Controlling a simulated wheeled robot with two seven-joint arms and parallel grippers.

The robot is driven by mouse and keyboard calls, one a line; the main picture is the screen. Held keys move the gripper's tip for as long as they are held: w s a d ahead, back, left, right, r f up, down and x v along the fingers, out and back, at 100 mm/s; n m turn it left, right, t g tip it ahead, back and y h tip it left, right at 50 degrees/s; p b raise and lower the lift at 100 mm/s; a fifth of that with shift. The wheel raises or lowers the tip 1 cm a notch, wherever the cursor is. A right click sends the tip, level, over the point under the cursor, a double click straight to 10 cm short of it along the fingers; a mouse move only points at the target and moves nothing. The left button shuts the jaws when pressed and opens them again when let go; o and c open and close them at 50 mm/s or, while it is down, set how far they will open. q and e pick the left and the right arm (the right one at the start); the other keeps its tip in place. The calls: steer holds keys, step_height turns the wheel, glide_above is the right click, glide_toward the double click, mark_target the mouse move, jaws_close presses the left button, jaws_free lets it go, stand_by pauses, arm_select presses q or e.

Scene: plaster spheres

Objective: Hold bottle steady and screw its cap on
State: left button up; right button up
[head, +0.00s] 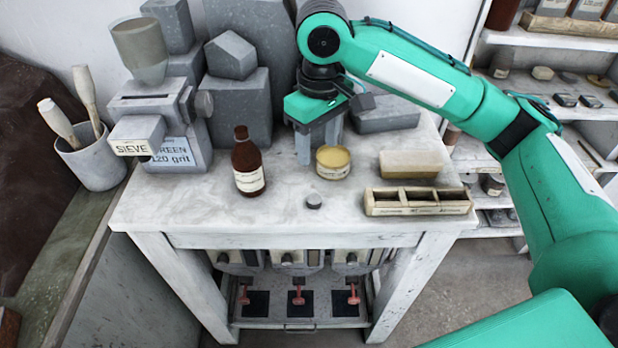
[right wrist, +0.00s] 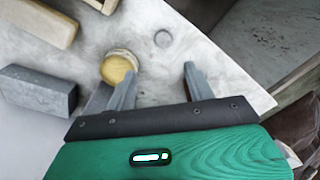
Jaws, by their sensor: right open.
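A brown bottle (head: 247,165) with a cream label stands upright on the worktable, left of my right gripper. My right gripper (head: 318,148) is open and empty over the back of the table, behind the cap and to the right of the bottle. In the right wrist view its fingers (right wrist: 158,80) stand apart, with bare tabletop between them. The bottle is not visible there. My left gripper is not in view.
A yellow-topped jar (head: 333,163) stands close to my right gripper. A pale block (head: 410,164) and a wooden compartment box (head: 418,202) lie to the right. Grey blocks (head: 240,100) and a sieve machine (head: 160,120) fill the back left. Tabletop around the cap is clear.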

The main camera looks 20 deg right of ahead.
steer(key=shift+s+d+r, duration=0.1)
steer(key=shift+s+r, duration=0.05)
steer(key=shift+r, duration=0.1)
glide_above(314, 199)
steer(key=f, duration=0.8)
steer(key=shift+w+d+f, duration=0.2)
steer(key=shift+d+f, duration=0.15)
steer(key=shift+d, duration=0.05)
steer(key=shift+p, duration=0.3)
steer(key=f, duration=0.3)
steer(key=f+p, duration=0.1)
steer(key=shift+s+a+f, duration=0.15)
steer(key=shift+a, duration=0.2)
steer(key=shift+f, duration=0.45)
steer(key=c, duration=1)
